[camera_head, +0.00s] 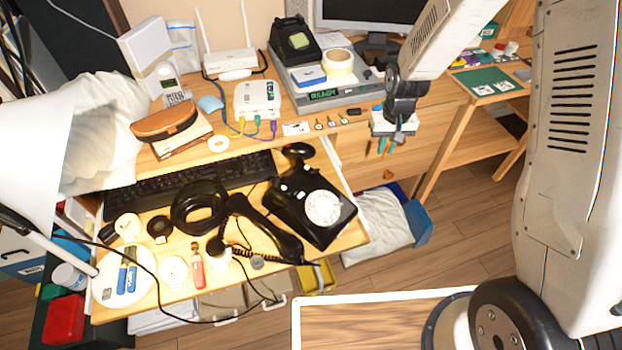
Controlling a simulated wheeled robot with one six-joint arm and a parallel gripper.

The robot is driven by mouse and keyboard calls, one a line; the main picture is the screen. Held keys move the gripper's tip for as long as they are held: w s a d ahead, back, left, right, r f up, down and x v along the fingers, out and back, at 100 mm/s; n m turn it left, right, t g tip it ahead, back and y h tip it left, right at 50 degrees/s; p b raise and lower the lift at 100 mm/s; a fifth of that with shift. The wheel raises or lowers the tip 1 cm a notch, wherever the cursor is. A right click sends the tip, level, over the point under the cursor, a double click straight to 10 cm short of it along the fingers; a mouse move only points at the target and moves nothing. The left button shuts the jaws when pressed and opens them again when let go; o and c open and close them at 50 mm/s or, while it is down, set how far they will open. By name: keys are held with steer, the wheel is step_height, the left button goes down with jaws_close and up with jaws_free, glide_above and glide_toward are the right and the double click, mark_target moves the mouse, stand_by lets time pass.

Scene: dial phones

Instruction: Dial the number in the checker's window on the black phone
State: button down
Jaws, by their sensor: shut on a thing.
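The black phone (291,208) sits on the front desk, its white round dial (323,208) facing up. Its black handset (264,229) lies off to its left with a coiled cord. The grey checker (352,91) stands on the back shelf; its window (323,95) shows green letters reading READY. My gripper (387,149) hangs above and to the right of the phone, in front of the shelf edge, apart from the dial. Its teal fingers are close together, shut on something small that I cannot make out.
A black keyboard (160,189), a black ring-shaped object (199,207) and a red bottle (198,270) crowd the desk left of the phone. A white router (230,61) and tape roll (339,62) are at the back. Floor shows right of the desk.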

steer(key=s+a+r+n+y, duration=0.1)
steer(key=s+a+r+n, duration=0.25)
steer(key=s+a, duration=1.1)
steer(key=shift+m+t, duration=0.4)
steer(key=shift+m, duration=0.05)
steer(key=shift+w+a+f, duration=0.7)
steer(key=shift+w+f, duration=0.1)
steer(key=shift+f, duration=0.1)
steer(key=shift+w+a+f, duration=0.65)
steer(key=shift+w+f, duration=0.1)
steer(key=shift+f, duration=0.1)
steer(key=shift+a+f, duration=0.1)
steer(key=shift+f, duration=0.25)
steer(key=shift+w+a+f, duration=0.15)
steer(key=shift+w+f, duration=0.05)
steer(key=shift+f, duration=0.25)
steer(key=shift+d+f, duration=0.15)
steer(key=shift+d, duration=0.45)
